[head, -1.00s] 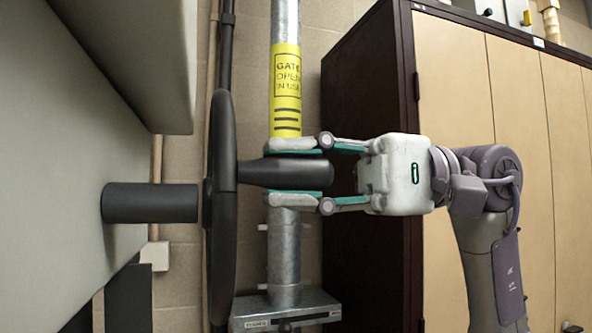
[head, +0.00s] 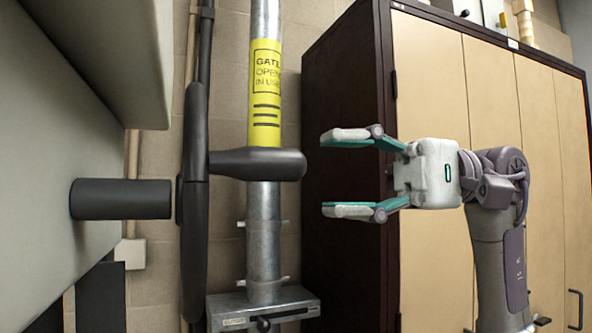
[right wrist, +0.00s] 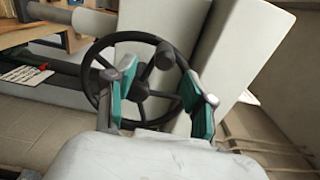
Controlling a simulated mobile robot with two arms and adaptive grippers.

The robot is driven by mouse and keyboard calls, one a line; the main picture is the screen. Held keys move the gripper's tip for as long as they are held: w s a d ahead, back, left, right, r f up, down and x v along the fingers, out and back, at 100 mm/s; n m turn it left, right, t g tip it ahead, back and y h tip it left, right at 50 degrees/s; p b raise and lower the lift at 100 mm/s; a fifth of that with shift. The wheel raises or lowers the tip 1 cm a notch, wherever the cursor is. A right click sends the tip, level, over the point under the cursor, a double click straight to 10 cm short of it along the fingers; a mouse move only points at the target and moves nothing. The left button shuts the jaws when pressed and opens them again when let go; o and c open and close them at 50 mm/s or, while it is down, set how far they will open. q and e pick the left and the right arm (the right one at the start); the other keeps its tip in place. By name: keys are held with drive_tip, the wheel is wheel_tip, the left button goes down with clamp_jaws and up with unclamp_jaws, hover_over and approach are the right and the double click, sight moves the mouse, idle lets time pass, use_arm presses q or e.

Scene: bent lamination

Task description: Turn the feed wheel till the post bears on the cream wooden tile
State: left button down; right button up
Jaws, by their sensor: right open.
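The feed wheel (head: 195,250) is dark and stands edge-on in the head view, on a thick black shaft (head: 120,200). Its black handle (head: 258,164) sticks out to the right. In the right wrist view the wheel (right wrist: 97,52) shows as a spoked ring, with the handle's round end (right wrist: 165,55) near its top right. My right gripper (head: 328,174) is open and empty, just right of the handle's end, its fingers pointing at it with a gap between. I cannot make out the post or the cream wooden tile. My left gripper is not in view.
A metal pipe (head: 264,225) with a yellow label (head: 266,95) runs behind the handle. A dark-sided cabinet (head: 345,75) with cream doors stands behind my right arm. A grey machine body (head: 50,130) fills the left. A small sign (right wrist: 25,75) shows in the wrist view.

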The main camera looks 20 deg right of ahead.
drive_tip(key=shift+d, duration=2.1)
